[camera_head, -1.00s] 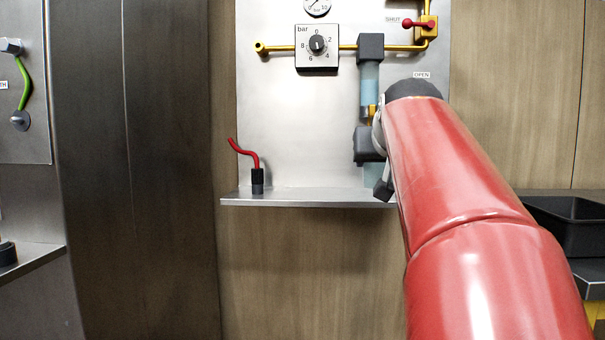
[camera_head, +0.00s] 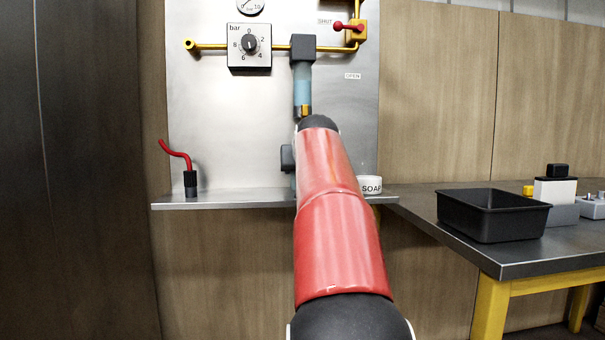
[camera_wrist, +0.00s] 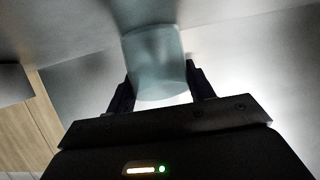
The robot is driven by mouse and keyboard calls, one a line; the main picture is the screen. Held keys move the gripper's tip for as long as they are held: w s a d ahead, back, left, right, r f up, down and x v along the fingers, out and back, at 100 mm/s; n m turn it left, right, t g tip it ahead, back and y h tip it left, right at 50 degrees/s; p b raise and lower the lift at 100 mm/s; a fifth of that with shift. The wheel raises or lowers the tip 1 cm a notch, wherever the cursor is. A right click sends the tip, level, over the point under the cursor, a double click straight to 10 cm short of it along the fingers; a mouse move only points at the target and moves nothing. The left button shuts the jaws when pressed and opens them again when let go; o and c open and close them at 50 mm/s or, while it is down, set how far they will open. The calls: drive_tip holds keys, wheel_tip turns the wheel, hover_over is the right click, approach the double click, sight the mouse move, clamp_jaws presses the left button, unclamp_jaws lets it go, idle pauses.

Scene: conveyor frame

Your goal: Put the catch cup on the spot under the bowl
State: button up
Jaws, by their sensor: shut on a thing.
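The catch cup (camera_wrist: 155,62) is a pale blue translucent cup, seen between the two dark fingers in the wrist view. My gripper (camera_wrist: 162,88) is shut on it. In the head view my red arm hides most of the gripper and cup; a dark grey part of my gripper (camera_head: 287,158) shows left of the arm, just above the shelf. The bowl (camera_head: 302,85) is the blue translucent cylinder under a dark block on the yellow pipe, above my gripper. The spot under the bowl is hidden behind my arm. I cannot tell whether the cup touches the shelf.
The metal shelf (camera_head: 240,198) carries a black holder with a red tube (camera_head: 190,180) at left and a white SOAP container (camera_head: 370,185) right of my arm. A pressure dial box (camera_head: 249,46) and red-handled valve (camera_head: 348,27) are above. A black tray (camera_head: 490,215) stands on the right bench.

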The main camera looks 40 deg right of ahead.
drive_tip(key=shift+r, duration=0.1)
drive_tip(key=shift+f, duration=0.25)
drive_tip(key=o, duration=1)
drive_tip(key=shift+r, duration=0.1)
drive_tip(key=shift+r, duration=0.2)
drive_tip(key=v, duration=1.2)
drive_tip(key=shift+f, duration=0.15)
